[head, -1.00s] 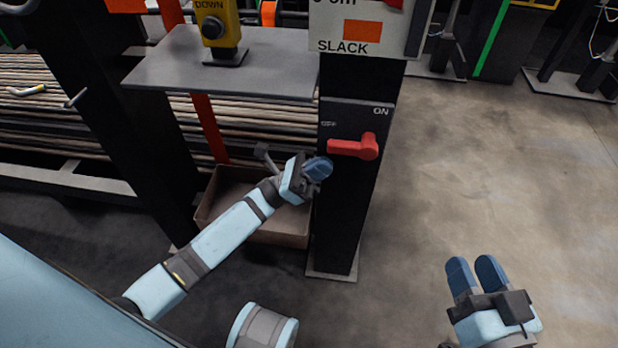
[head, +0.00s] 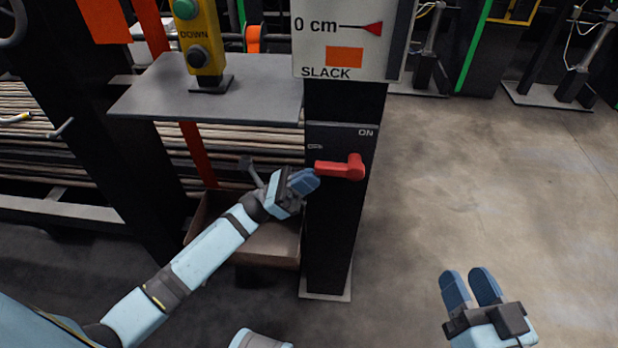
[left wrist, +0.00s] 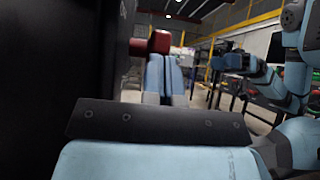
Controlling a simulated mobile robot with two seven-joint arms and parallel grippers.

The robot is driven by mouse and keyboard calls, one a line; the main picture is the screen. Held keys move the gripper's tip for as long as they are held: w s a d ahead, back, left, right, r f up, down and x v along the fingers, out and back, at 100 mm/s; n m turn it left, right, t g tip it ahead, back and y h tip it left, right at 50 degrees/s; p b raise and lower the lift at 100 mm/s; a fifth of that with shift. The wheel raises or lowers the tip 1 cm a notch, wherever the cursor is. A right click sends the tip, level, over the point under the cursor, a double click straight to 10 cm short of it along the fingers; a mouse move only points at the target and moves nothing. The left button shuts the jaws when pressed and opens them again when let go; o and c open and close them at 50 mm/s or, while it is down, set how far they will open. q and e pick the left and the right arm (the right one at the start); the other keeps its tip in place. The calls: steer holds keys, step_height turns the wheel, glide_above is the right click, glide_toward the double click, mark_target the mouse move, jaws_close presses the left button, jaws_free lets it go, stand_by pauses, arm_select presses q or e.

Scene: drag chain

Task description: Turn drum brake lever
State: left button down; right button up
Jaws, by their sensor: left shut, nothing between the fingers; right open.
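The red brake lever (head: 341,168) is on the black post's switch panel (head: 340,142). Its handle points left, near the OFF mark, and its pivot is at the right, below ON. My left gripper (head: 304,181) is shut and empty, its blue fingertips just below and left of the lever's handle end. In the left wrist view the shut fingers (left wrist: 164,75) point toward the red lever (left wrist: 159,41); I cannot tell if they touch it. My right gripper (head: 470,288) is open and empty over the floor at the lower right.
A gauge sign (head: 350,42) reading 0 cm and SLACK is above the panel. A grey shelf (head: 150,97) with a yellow button box (head: 203,38) stands left. A brown bin (head: 268,245) sits behind my left arm. Floor to the right (head: 470,170) is clear.

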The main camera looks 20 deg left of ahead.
arm_select(q)
steer(key=shift+a+r+y+p, duration=0.1)
steer(key=shift+r+y+p, duration=0.2)
steer(key=shift+r, duration=0.1)
step_height(320, 180, up, 4)
steer(key=shift+a+f+p, duration=0.1)
steer(key=shift+f+p, duration=0.1)
steer(key=shift+p, duration=0.15)
steer(key=shift+r+y+p, duration=0.4)
steer(key=shift+r+g+y, duration=0.15)
steer(key=shift+g+y, duration=0.15)
steer(key=shift+y, duration=0.1)
arm_select(e)
steer(key=r, duration=0.1)
steer(key=r+t, duration=0.1)
steer(key=r, duration=0.1)
steer(key=shift+s+d+r, duration=0.15)
steer(key=shift+s+r, duration=0.1)
steer(key=shift+r, duration=0.05)
arm_select(q)
steer(key=shift+p, duration=0.3)
arm_select(e)
steer(key=shift+w+m+t, duration=0.1)
steer(key=shift+m+t, duration=0.2)
